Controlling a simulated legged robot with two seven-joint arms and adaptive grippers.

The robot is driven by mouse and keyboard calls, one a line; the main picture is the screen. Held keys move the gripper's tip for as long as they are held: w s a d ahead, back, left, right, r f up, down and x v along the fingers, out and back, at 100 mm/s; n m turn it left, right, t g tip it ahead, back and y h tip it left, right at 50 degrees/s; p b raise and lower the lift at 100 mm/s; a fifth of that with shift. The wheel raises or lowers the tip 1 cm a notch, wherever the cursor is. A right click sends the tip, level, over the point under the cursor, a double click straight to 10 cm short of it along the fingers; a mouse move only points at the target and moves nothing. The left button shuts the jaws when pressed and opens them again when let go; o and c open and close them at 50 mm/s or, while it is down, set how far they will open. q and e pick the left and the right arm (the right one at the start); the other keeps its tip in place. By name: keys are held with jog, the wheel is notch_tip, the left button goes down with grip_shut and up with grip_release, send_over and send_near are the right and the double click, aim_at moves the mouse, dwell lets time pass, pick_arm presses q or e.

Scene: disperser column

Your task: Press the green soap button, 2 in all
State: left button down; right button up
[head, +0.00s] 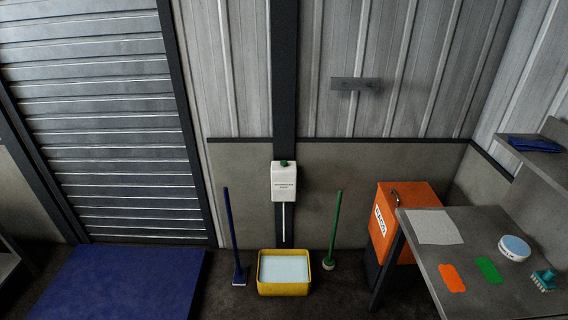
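A white soap dispenser (284,185) is fixed to the dark column in the middle of the head view. Its green button (284,163) sits on top of the box. A thin white tube runs down below the box, above a yellow tub (284,287) with pale liquid in it on the floor. Neither of my grippers shows in the view.
A blue-handled brush (233,235) and a green-handled one (334,230) stand either side of the tub. An orange cabinet (408,205) and grey table (485,245) are at right. A blue mat (120,285) lies at left. Space before the dispenser is clear.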

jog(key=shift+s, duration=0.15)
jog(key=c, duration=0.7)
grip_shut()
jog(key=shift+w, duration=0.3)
